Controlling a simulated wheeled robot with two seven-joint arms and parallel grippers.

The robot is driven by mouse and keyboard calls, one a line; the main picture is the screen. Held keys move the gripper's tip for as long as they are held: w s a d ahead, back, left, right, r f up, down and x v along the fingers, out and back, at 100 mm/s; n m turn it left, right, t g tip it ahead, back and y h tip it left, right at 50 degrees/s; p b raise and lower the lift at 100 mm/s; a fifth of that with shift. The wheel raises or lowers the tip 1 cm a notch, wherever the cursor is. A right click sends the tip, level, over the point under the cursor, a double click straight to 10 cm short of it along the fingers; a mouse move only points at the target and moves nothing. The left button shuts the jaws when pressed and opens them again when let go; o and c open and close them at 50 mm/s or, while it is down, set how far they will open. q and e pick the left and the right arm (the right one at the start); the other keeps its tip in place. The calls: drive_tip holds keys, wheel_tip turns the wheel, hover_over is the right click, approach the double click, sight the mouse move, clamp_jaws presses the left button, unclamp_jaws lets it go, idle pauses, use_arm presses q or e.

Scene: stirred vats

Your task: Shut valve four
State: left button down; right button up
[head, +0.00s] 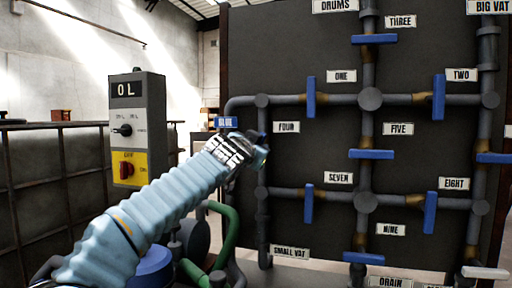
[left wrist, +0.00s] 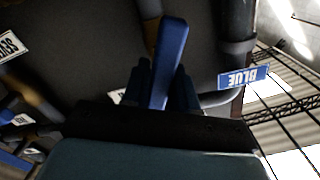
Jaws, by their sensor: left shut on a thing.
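Valve four is marked by the FOUR label (head: 286,127) on the dark pipe panel. Its blue lever shows clearly in the left wrist view (left wrist: 172,55), between my two dark fingers. In the head view, my left gripper (head: 261,149) covers most of this valve, just left of and below the label. In the left wrist view, my left gripper (left wrist: 164,88) is shut on the lever, with a finger on each side. How far the lever is turned relative to its pipe is hard to tell. My right gripper is in neither view.
Other blue levers, such as valve one (head: 311,97) and valve seven (head: 309,204), stick out from the panel's pipes. A BLUE tag (head: 226,122) is left of valve four. A green hose (head: 226,232) hangs below.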

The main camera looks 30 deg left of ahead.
use_arm(q)
drive_tip(key=m, duration=0.6)
drive_tip(key=shift+d+f+p, duration=0.25)
drive_tip(key=shift+p, duration=0.1)
drive_tip(key=m, duration=0.4)
drive_tip(key=m+p, duration=0.1)
drive_tip(key=m, duration=0.1)
drive_tip(key=shift+w+f, duration=0.1)
drive_tip(key=shift+f, duration=0.2)
drive_tip(key=shift+m, duration=0.3)
drive_tip(key=c, duration=1)
unclamp_jaws()
drive_tip(key=b+v, duration=0.3)
drive_tip(key=v, duration=1.1)
drive_tip(key=shift+w+d, duration=0.1)
